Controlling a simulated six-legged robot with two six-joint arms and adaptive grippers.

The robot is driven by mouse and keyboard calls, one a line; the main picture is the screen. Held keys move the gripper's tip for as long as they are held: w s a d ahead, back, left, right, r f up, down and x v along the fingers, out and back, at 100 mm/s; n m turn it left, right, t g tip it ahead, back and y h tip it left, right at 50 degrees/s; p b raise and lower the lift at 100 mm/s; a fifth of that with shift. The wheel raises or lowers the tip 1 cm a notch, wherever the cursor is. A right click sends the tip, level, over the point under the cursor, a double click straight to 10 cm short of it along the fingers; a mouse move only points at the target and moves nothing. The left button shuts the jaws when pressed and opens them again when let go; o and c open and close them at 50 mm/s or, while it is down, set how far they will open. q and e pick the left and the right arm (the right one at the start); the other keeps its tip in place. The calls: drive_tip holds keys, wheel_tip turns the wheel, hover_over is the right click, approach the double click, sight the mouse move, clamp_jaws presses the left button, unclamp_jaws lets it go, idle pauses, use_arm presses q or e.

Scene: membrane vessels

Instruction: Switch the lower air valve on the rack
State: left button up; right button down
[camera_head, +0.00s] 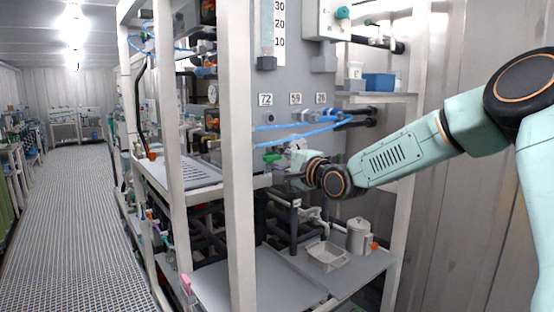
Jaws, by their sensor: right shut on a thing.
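The white rack (237,130) stands in the middle, with a grey panel behind its posts. My right arm reaches in from the right, and my right gripper (291,173) is at the rack's front, below the number plates. It is shut on a small valve part, which its own fingers and wrist mostly hide. A green valve handle (272,158) shows just left of the gripper. I cannot tell if it belongs to the gripped part. Another valve with a teal knob (343,13) is higher up, on a white box. My left gripper is not in view.
Blue hoses (300,135) cross the panel just above my gripper. A metal pitcher (360,236) and a square metal tray (326,255) are on the lower shelf (255,283). A blue box (378,82) is on the upper right shelf. The grated walkway (75,235) at left is clear.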

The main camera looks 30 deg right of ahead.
drive_tip(key=c, duration=1.4)
unclamp_jaws()
drive_tip(key=o, duration=0.4)
drive_tip(key=shift+w+a, duration=0.15)
